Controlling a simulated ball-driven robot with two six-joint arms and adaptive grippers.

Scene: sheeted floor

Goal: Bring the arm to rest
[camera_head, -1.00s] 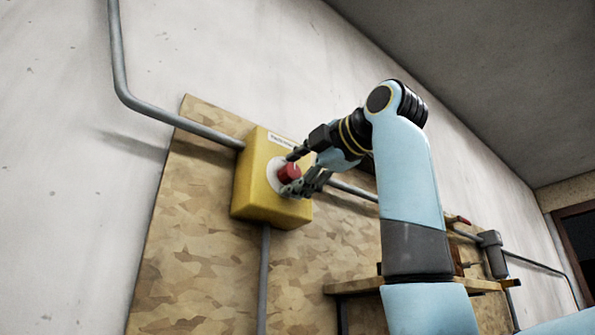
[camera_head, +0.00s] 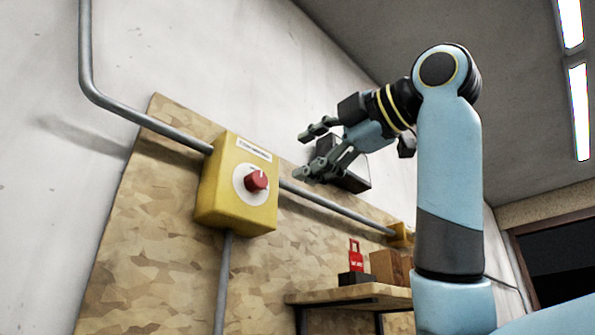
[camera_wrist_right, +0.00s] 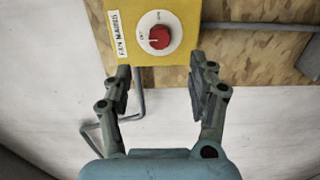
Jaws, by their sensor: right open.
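My right gripper (camera_head: 312,152) is open and empty, raised in front of the wall to the right of a yellow switch box (camera_head: 212,196). The box carries a red knob (camera_head: 256,181) on a white round dial. In the head view there is a clear gap between the fingers and the knob. In the right wrist view the open fingers (camera_wrist_right: 160,85) frame the lower part of the box, and the knob (camera_wrist_right: 159,37) lies beyond the fingertips. My left gripper is not in view.
A chipboard panel (camera_head: 150,255) backs the box, with grey conduit (camera_head: 340,210) running along it. A wooden shelf (camera_head: 350,297) below my arm holds a red tag (camera_head: 355,256) and a wooden block (camera_head: 388,267).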

